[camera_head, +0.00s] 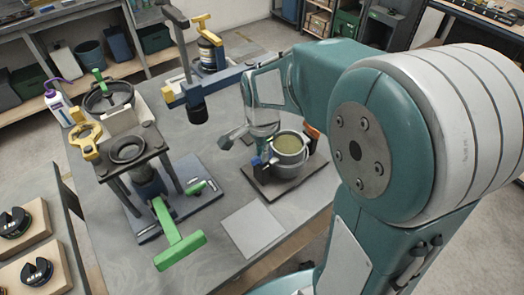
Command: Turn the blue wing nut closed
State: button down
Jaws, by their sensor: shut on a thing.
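The blue wing nut (257,162) appears as a small blue piece at the left side of a round metal pot (290,145). The pot has a yellowish-green top and stands on a dark base plate. My gripper (266,147) reaches down at the pot's left side and is shut on the blue wing nut. The fingertips and much of the nut are hard to make out at this size. How far the nut is turned cannot be told.
A green-handled lever fixture (180,247) stands at the table's front left. A white bottle (57,105) stands at the left edge. A pale square plate (252,229) lies flat in front of the pot.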

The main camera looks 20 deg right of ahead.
dwell(0.4)
jog(key=c, duration=0.7)
grip_release()
jog(key=shift+a, duration=0.1)
jog(key=shift+r, duration=0.1)
notch_tip(320, 180, up, 12)
jog(key=shift+f, duration=0.15)
